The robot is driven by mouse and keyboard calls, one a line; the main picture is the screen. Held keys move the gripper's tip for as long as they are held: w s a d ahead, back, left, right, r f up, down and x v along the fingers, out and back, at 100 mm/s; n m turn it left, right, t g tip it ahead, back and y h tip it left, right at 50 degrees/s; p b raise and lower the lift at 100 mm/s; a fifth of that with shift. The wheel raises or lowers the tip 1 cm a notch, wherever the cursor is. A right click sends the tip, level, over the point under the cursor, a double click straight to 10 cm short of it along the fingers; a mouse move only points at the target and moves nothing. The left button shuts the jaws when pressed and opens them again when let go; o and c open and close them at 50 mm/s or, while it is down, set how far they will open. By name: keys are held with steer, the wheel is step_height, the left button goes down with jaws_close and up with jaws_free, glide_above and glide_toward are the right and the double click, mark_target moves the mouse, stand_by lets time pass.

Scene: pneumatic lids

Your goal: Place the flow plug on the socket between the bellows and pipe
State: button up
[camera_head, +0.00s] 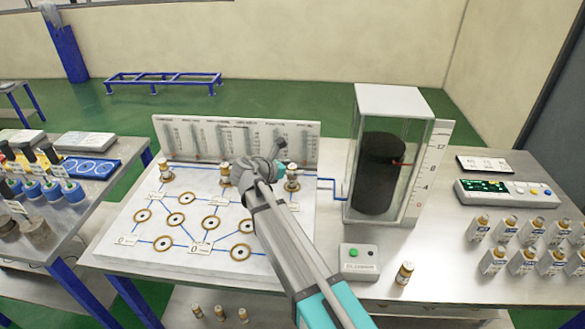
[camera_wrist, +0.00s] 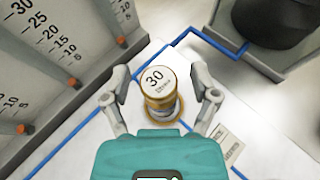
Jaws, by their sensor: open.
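A brass flow plug with a white top marked 30 (camera_wrist: 157,80) stands upright on a brass-ringed socket (camera_wrist: 163,116) on the white board. In the head view this plug (camera_head: 292,180) is at the board's right end, partly behind my gripper. A blue pipe line (camera_head: 331,181) runs from there toward the dark bellows (camera_head: 378,175) in its clear case. My gripper (camera_head: 280,160) is open, one finger on each side of the plug in the wrist view (camera_wrist: 160,78). I see gaps between fingers and plug.
Two more plugs (camera_head: 165,170) (camera_head: 225,173) stand along the board's back row. Several empty ringed sockets (camera_head: 210,222) lie in front. A loose plug (camera_head: 404,273) stands beside the grey button box (camera_head: 359,259). A gauge panel (camera_head: 236,142) borders the board's back.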

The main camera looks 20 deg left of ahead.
steer(key=shift+r, duration=0.15)
steer(key=shift+s+a+r+p, duration=0.15)
steer(key=shift+s+p, duration=0.05)
steer(key=shift+p, duration=0.1)
steer(key=p+v, duration=0.4)
steer(key=v, duration=0.7)
steer(key=shift+s, duration=0.25)
steer(key=shift+a, duration=0.1)
stand_by(1.9)
